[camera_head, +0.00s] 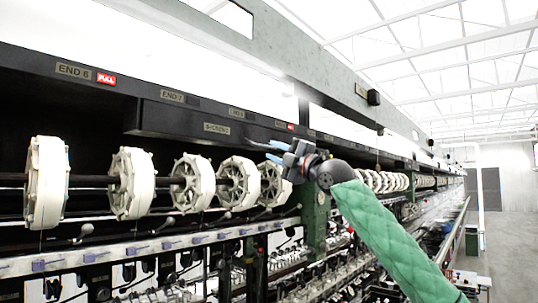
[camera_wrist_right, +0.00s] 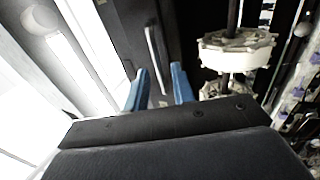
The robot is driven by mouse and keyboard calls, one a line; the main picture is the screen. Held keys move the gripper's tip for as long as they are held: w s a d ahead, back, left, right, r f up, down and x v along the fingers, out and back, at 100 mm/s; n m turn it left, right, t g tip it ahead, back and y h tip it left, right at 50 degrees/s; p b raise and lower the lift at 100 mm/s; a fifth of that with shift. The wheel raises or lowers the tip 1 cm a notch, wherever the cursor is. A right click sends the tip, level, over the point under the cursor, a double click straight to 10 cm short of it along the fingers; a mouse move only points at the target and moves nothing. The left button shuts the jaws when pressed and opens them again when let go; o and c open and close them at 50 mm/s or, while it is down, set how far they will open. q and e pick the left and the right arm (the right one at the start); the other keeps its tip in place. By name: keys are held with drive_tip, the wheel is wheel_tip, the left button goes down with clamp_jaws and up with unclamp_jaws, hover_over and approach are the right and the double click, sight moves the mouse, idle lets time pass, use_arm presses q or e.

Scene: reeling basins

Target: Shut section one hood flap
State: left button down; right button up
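A long dark hood flap (camera_head: 180,122) juts out above the white reels in the head view. Its small label plate (camera_head: 217,129) is too blurred to read surely. My right gripper (camera_head: 264,150), with blue fingers, is at the flap's right end, in front of the reels. In the right wrist view the two blue fingertips (camera_wrist_right: 160,84) are apart, with nothing held between them. A grey bar handle (camera_wrist_right: 154,52) on a dark panel lies just beyond the fingertips; I cannot tell whether they touch it. My left gripper is not in view.
White reels (camera_head: 133,183) on a dark shaft run below the hood. A green post (camera_head: 316,222) stands below my right wrist. A row of machinery fills the lower part.

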drive_tip(key=b+v, duration=0.3)
drive_tip(key=v, duration=0.6)
drive_tip(key=shift+s+d+f, duration=0.2)
drive_tip(key=shift+s, duration=0.05)
